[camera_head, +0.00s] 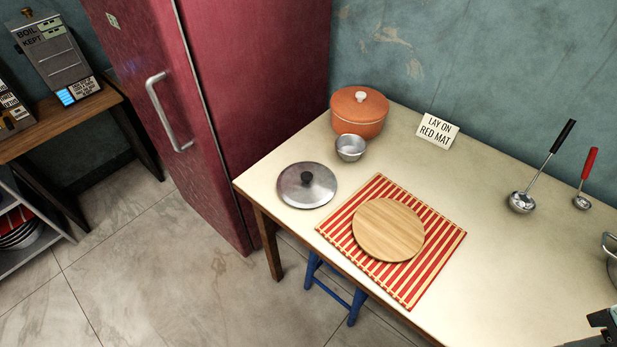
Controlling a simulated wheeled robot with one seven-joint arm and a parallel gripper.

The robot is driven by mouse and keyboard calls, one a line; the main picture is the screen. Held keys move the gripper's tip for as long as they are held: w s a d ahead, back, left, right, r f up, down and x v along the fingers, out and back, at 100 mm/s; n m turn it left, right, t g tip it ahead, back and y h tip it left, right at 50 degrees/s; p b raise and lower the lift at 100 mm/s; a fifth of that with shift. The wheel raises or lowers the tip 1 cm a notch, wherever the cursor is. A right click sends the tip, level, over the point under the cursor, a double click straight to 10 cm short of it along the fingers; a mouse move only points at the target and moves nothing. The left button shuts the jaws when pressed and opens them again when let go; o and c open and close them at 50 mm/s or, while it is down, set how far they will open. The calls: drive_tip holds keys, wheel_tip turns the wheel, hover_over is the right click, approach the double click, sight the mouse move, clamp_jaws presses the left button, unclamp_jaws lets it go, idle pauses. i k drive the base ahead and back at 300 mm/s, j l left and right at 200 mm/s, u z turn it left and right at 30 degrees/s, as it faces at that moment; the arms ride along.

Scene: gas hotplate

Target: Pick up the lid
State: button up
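A round grey metal lid (308,191) with a black knob lies flat, knob up, near the left front edge of the cream table. An orange pot (358,117) behind it has its own orange lid with a pale knob on top. A dark mechanical part (604,325) at the bottom right corner looks like the end of my arm. It is cut off by the frame, so its fingers cannot be made out. It is far to the right of the metal lid and apart from it.
A small metal bowl (350,148) stands between lid and pot. A round wooden board (388,230) lies on a red striped mat (425,274). A sign (437,131) reads "LAY ON RED MAT". Ladles (522,202) stand at right. A red fridge (250,90) stands beside the table (480,170).

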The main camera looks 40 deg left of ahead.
sight(302, 184)
drive_tip(key=u, duration=1.5)
drive_tip(key=z, duration=2)
drive_tip(key=u, duration=1.95)
drive_tip(key=i+j+u, duration=0.25)
drive_tip(key=u, duration=0.15)
drive_tip(key=i+j+u, duration=0.2)
drive_tip(key=u, duration=0.2)
drive_tip(key=i, duration=0.05)
